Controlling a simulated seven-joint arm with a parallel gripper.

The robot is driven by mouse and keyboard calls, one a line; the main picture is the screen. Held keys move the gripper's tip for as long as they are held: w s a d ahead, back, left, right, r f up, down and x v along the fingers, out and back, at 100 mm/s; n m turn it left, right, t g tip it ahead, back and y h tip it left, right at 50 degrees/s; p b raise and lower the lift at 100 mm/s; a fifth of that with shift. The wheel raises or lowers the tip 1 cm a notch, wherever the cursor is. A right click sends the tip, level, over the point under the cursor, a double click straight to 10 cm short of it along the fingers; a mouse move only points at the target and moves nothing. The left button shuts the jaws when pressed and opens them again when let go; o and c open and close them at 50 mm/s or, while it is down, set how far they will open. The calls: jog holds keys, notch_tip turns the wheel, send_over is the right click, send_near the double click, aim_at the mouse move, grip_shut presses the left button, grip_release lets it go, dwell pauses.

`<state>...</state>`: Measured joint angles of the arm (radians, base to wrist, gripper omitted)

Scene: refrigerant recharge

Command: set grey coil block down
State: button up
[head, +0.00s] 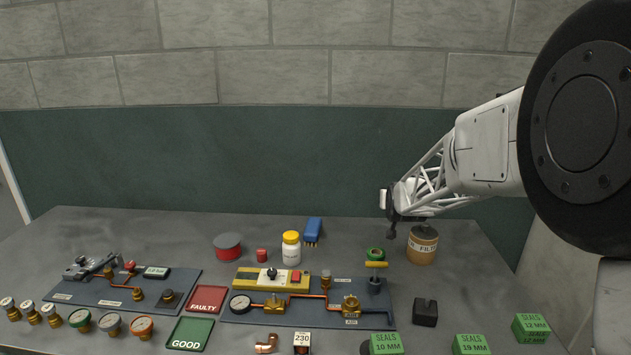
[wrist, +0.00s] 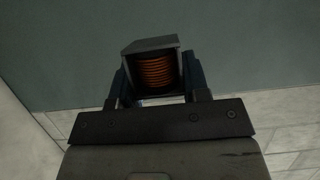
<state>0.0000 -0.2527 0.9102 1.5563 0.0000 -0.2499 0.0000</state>
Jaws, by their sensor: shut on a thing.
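In the wrist view my gripper (wrist: 153,80) is shut on the grey coil block (wrist: 150,44), with one dark finger on each side of it. The block is a grey housing with an open face that shows copper-orange windings. Behind it is only wall, so it is held clear of any surface in that view. In the head view my gripper (head: 390,215) is above the back right of the bench, left of and above the filter can. The block is too small and dark there to make out clearly.
Red FAULTY (head: 205,300) and green GOOD (head: 190,333) trays lie left. The back left is bare.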

jog(key=shift+a, duration=0.1)
jog(key=shift+s+a, duration=0.2)
jog(key=shift+a, duration=0.4)
jog(key=s+a+f+n+y, duration=0.1)
jog(key=s+a+f, duration=0.2)
jog(key=s+a, duration=0.85)
jog(key=s+a+f, duration=0.2)
jog(key=s+a, duration=0.7)
jog(key=a, duration=0.5)
jog(key=s+a+f, duration=0.1)
jog(key=s+f, duration=0.2)
jog(key=s, duration=0.6)
jog(key=s+a+f, duration=0.2)
jog(key=s+f, duration=0.1)
jog(key=s, duration=0.6)
jog(key=s+a+f+m+h, duration=0.1)
jog(key=s+f, duration=0.3)
jog(key=s, duration=0.5)
jog(key=shift+a, duration=0.3)
jog(key=shift+a, duration=0.1)
jog(key=w+a, duration=0.3)
jog(key=w+a+f, duration=0.1)
jog(key=w+a, duration=0.2)
jog(key=w, duration=0.1)
jog(key=w+a, duration=0.3)
jog(key=w, duration=0.1)
jog(key=shift+w+f, duration=0.15)
jog(key=shift+w, duration=0.05)
